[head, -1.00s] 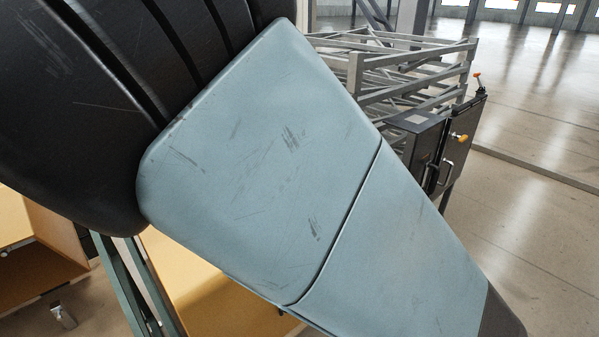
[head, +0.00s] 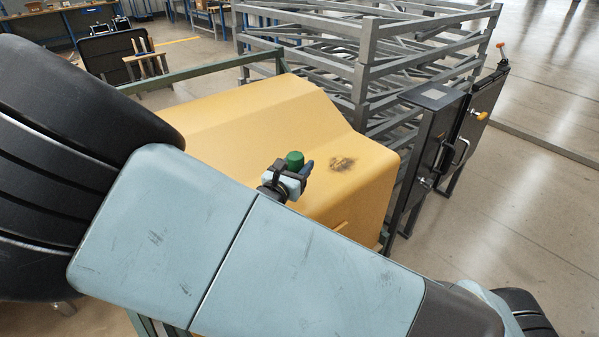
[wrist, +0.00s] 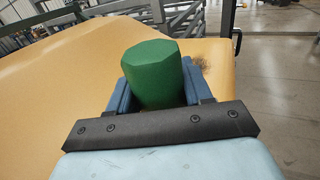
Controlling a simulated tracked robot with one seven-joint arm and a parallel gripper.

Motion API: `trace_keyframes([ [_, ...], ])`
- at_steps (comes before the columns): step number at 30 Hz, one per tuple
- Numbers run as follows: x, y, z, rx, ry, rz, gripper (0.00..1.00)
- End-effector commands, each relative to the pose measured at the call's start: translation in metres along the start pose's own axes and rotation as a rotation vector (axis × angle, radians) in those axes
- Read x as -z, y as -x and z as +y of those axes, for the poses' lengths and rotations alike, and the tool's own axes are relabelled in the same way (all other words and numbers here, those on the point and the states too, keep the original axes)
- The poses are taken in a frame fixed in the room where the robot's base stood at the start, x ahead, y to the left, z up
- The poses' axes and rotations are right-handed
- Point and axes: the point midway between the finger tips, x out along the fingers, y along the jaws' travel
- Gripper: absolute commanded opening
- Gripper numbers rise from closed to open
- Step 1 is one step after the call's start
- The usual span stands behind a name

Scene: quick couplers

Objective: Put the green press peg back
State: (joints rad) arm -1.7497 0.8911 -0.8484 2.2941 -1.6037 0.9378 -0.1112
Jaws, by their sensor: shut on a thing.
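The green press peg (head: 294,159) stands up out of my gripper (head: 291,174) in the head view, in front of the yellow housing. In the wrist view the green peg (wrist: 154,76) is a faceted green block between the two blue fingers of my gripper (wrist: 158,86). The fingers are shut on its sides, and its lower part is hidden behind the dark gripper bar. Whether the peg touches the yellow surface behind it cannot be told. No socket for the peg is clearly visible.
The large yellow housing (head: 250,110) with a dark scorched patch lies beyond my gripper. To its right stand a dark cabinet (head: 432,140) with a handle and orange knobs, and a grey metal frame stack (head: 370,60). Open floor (head: 530,200) lies at the right.

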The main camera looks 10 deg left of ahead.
Motion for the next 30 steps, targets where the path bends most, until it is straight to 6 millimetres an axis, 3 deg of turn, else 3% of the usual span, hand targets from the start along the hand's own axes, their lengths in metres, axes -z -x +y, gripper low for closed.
trace_keyframes([
  [10, 0.034, 0.005, 0.006, -0.018, 0.002, -0.001, 0.05],
  [25, 0.041, 0.006, 0.007, -0.021, 0.000, -0.001, 0.05],
  [26, 0.041, 0.007, 0.007, -0.022, 0.000, 0.000, 0.52],
  [30, 0.041, 0.007, 0.007, -0.022, 0.000, 0.000, 0.66],
])
